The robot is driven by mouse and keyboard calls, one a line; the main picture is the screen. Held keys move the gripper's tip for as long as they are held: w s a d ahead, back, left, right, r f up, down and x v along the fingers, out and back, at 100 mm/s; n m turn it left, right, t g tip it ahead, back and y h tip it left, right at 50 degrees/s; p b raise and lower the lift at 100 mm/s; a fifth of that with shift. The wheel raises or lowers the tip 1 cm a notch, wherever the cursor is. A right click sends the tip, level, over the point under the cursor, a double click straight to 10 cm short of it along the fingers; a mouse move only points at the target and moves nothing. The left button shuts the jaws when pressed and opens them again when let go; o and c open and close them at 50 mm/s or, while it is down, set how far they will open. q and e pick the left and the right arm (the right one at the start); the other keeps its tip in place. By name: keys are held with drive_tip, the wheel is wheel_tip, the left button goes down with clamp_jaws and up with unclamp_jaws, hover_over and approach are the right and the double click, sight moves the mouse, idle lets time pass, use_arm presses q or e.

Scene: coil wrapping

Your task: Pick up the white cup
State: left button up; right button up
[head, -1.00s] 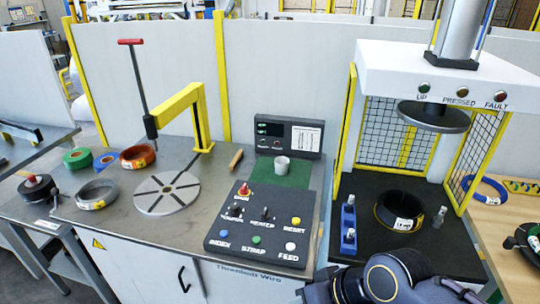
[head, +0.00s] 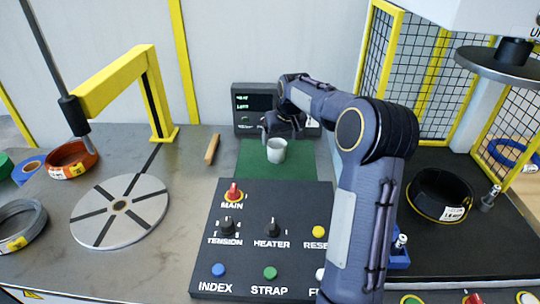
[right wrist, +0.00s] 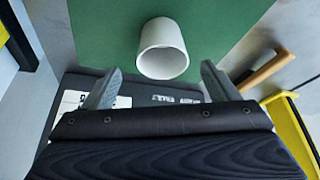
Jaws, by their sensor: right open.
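My right gripper (right wrist: 158,80) is open, one finger toward each side of the cup, and holds nothing. In the head view my right gripper (head: 283,125) is at the cup's far side, partly hidden by my own wrist. Whether the fingers touch the cup cannot be told. My left gripper is not in view.
The control panel (head: 262,200) with knobs and buttons lies in front of the mat. A display box (head: 243,103) stands behind it. A wooden-handled tool (head: 212,149) lies left of the mat. A slotted disc (head: 120,209) and yellow arm (head: 115,80) are farther left. A black coil (head: 438,193) is at right.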

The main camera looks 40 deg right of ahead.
drive_tip(key=shift+w+d+f, duration=0.2)
drive_tip(key=shift+w+f, duration=0.05)
drive_tip(key=shift+f, duration=0.2)
drive_tip(key=x, duration=0.6)
drive_tip(key=shift+w+a+f+p, duration=0.15)
drive_tip(key=shift+w+f+p, duration=0.15)
drive_tip(key=shift+p, duration=0.1)
drive_tip(key=shift+c, duration=0.3)
drive_tip(key=c, duration=1)
